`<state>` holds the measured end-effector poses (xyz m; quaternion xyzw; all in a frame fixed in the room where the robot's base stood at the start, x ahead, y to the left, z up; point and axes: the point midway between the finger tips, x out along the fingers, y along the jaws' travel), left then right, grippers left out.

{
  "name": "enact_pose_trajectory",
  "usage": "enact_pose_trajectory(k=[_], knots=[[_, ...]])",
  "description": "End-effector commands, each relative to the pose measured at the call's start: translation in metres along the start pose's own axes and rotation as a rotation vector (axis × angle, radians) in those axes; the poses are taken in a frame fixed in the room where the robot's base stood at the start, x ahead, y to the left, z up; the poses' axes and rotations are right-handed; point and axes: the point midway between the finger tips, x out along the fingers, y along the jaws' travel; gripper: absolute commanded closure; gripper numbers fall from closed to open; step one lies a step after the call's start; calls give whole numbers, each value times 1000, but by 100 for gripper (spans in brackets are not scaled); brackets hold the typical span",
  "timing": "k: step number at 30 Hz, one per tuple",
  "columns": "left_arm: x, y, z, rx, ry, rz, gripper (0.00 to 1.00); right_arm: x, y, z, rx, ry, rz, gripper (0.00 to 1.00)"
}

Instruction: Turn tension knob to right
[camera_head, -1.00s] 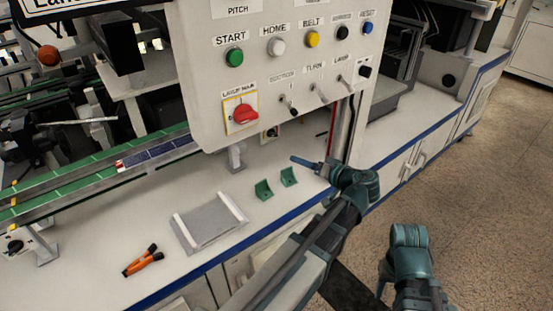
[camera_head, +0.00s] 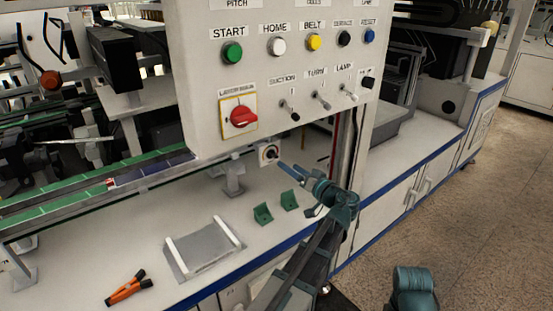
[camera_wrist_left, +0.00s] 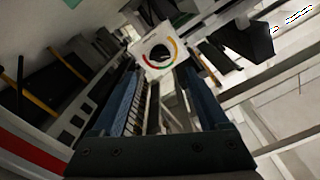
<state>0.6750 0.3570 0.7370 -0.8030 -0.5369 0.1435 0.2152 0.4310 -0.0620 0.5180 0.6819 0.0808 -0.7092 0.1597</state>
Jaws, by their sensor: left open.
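The tension knob (camera_head: 268,154) is a small black knob on a white plate below the control panel's lower edge. In the left wrist view the knob (camera_wrist_left: 158,53) sits on its white dial plate, with a green, yellow and red arc around it. My left gripper (camera_head: 284,168) points at the knob from the right and front, its tips close to the plate. In the left wrist view the left gripper (camera_wrist_left: 158,80) has its two fingers apart, with the dial ahead between them and nothing held. Only a rounded part of my right arm shows, at the bottom right of the head view.
The control panel (camera_head: 205,95) overhangs the knob, with a red rotary switch (camera_head: 243,117) and several buttons and toggles. Two green brackets (camera_head: 263,213), a grey tray (camera_head: 203,250) and orange-handled pliers (camera_head: 128,288) lie on the white bench.

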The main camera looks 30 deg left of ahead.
Motion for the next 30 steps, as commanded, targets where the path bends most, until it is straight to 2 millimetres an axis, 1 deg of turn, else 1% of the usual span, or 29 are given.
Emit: enact_pose_trajectory(k=[1, 6, 12, 18, 27, 29, 30], knots=[[13, 1, 0, 0, -2, -4, 22, 0, 0, 0, 0, 0, 0, 50], [46, 1, 0, 0, -2, -2, 22, 0, 0, 0, 0, 0, 0, 50], [71, 1, 0, 0, -1, -1, 22, 0, 0, 0, 0, 0, 0, 50], [82, 0, 0, 0, -1, 0, 22, 0, 0, 0, 0, 0, 0, 50], [83, 0, 0, 0, -1, 0, 22, 0, 0, 0, 0, 0, 0, 50], [83, 0, 0, 0, -1, 0, 33, 0, 0, 0, 0, 0, 0, 50], [83, 0, 0, 0, -1, 0, 40, 0, 0, 0, 0, 0, 0, 50]])
